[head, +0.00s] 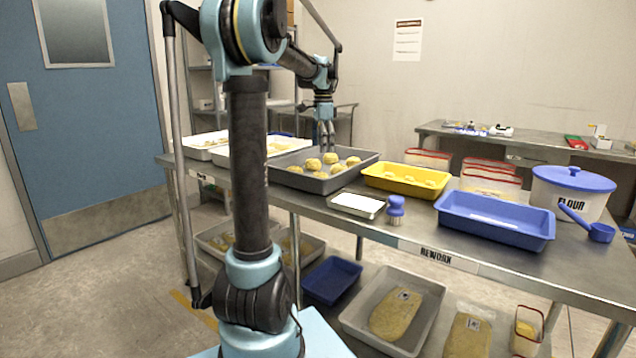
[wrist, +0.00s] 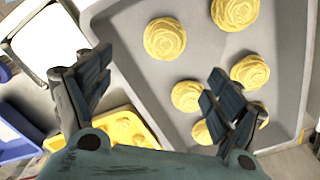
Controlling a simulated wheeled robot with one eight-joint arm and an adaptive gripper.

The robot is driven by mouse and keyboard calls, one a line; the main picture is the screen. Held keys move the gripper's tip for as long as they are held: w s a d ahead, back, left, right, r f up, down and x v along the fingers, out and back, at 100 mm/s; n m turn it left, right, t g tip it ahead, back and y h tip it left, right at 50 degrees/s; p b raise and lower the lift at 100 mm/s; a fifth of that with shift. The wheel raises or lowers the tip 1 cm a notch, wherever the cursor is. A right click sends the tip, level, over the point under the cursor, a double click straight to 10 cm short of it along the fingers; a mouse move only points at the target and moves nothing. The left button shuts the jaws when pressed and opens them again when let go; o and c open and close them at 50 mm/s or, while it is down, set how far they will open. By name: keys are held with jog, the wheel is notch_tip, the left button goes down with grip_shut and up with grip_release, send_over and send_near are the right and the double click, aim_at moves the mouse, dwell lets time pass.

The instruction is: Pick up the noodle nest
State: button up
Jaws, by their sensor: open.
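Several round yellow noodle nests (head: 313,164) sit spaced apart in a grey tray (head: 362,169) on the steel table. The wrist view shows coiled nests (wrist: 165,38), with one nest (wrist: 187,95) between the fingers in the picture, nearer the right finger. Another nest (wrist: 250,70) lies beyond the right finger, and one at lower right is partly hidden by it. My gripper (head: 326,139) points down above the tray. In the wrist view my gripper (wrist: 160,84) is open, with nothing between its fingers touching them.
A yellow tray (head: 406,180) with more nests stands right of the grey tray. A small white-topped tray (head: 357,205), a blue stamp-like tool (head: 395,210) and a blue tray (head: 495,221) are along the front. White trays (head: 256,153) stand at left.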

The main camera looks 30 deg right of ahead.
aim_at(321, 172)
notch_tip(321, 172, down, 6)
jog(key=shift+f, duration=0.25)
jog(key=f, duration=0.2)
jog(key=w+f, duration=0.1)
jog(key=shift+f, duration=1.1)
jog(key=c, duration=1.2)
